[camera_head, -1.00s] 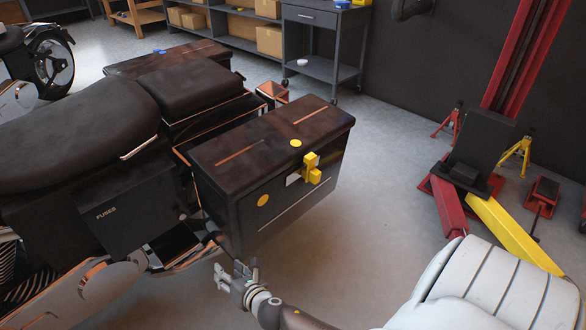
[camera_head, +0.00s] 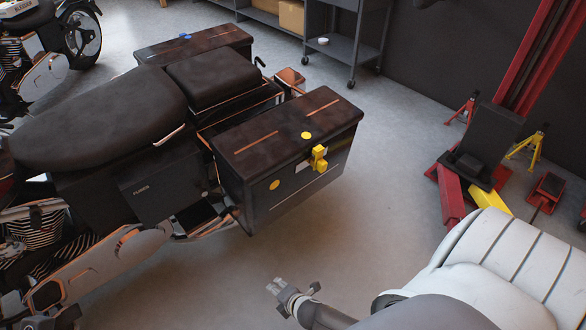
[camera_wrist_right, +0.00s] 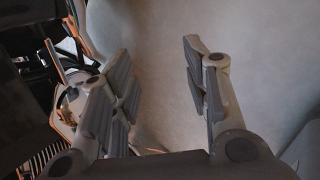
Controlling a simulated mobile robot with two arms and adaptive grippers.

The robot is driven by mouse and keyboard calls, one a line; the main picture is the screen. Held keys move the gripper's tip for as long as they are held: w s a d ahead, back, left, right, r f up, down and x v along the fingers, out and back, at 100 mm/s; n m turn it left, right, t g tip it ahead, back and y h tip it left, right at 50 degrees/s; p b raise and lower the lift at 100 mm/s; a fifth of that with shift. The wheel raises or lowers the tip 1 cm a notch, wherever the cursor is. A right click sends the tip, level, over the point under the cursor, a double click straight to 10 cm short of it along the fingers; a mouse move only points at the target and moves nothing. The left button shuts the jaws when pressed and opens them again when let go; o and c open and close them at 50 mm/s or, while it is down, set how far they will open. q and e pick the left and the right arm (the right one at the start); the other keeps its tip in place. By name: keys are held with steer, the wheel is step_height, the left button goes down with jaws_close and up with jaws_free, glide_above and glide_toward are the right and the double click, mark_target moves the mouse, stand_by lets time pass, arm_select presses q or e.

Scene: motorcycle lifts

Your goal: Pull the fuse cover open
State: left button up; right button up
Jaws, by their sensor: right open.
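The fuse cover (camera_head: 158,187) is a dark side panel lettered "FUSES" below the motorcycle's seat, left of the brown-black saddlebag (camera_head: 250,180). It looks shut. My right gripper (camera_head: 277,285) is low at the bottom centre of the head view, apart from the motorcycle and to the lower right of the cover. In the right wrist view the right gripper (camera_wrist_right: 160,85) has its fingers wide apart with only floor between them. Parts of the motorcycle show at the left of that view.
The saddlebag, with a yellow latch (camera_head: 319,158), juts out to the right of the cover. A chrome exhaust (camera_head: 110,258) runs below. A red post (camera_head: 530,60) with red and yellow lift arms stands at the right. The floor (camera_head: 350,220) between is clear.

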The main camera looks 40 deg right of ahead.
steer(key=s, duration=0.1)
steer(key=s+m+p, duration=0.1)
steer(key=s, duration=0.1)
steer(key=s+m+g, duration=0.1)
steer(key=shift+s+d+f+p, duration=0.1)
steer(key=shift+s+f+p, duration=0.2)
steer(key=shift+s+p, duration=0.1)
